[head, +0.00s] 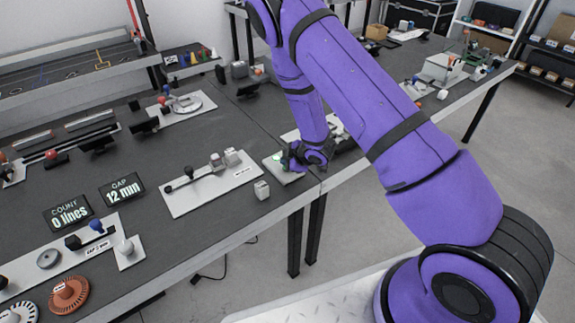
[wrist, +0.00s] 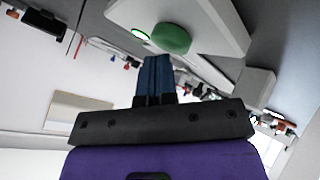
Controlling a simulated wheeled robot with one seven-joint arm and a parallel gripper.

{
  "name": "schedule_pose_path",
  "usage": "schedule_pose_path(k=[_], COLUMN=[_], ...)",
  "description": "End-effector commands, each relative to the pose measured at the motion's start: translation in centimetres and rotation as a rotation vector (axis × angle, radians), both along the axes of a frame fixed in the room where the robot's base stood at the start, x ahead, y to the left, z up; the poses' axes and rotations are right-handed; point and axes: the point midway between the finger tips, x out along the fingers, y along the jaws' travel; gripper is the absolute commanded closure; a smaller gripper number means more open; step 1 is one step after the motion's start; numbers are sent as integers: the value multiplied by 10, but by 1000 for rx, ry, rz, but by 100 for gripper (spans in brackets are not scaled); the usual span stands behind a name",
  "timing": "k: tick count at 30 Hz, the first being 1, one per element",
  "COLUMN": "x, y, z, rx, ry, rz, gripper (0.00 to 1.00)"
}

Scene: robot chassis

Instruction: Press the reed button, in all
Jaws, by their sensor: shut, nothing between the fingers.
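A green, rounded button (wrist: 171,38) stands out from a pale plate (wrist: 225,18) in the wrist view. A glowing green-white lamp (wrist: 141,34) sits beside it on the same plate. No label naming the button as reed is readable. My gripper (wrist: 156,62) is shut and empty, its blue fingertips close to the button; I cannot tell whether they touch it. In the head view my gripper (head: 290,163) is over the small pale plate (head: 287,178) near the bench's front edge, with a green glow showing beside it. The gripper hides most of the button there.
A small light cube (head: 262,190) stands left of the plate. A long white panel (head: 205,192) with a dark-knobbed lever lies further left. Two displays read "COUNT 0 lines" (head: 68,212) and "GAP 12 min" (head: 122,190). More panels and another bench section lie beyond my arm.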

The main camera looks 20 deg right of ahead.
Motion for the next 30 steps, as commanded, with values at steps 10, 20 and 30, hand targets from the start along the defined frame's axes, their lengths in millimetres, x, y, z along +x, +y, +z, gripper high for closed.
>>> schedule_pose_path(k=[10, 20, 30], x=[0, -1, 0], y=[0, 0, 0], z=[10, 18, 30], rx=[1, -1, 1], ry=[0, 1, -2], rz=[-1, 1, -1], gripper=[100, 100, 100])
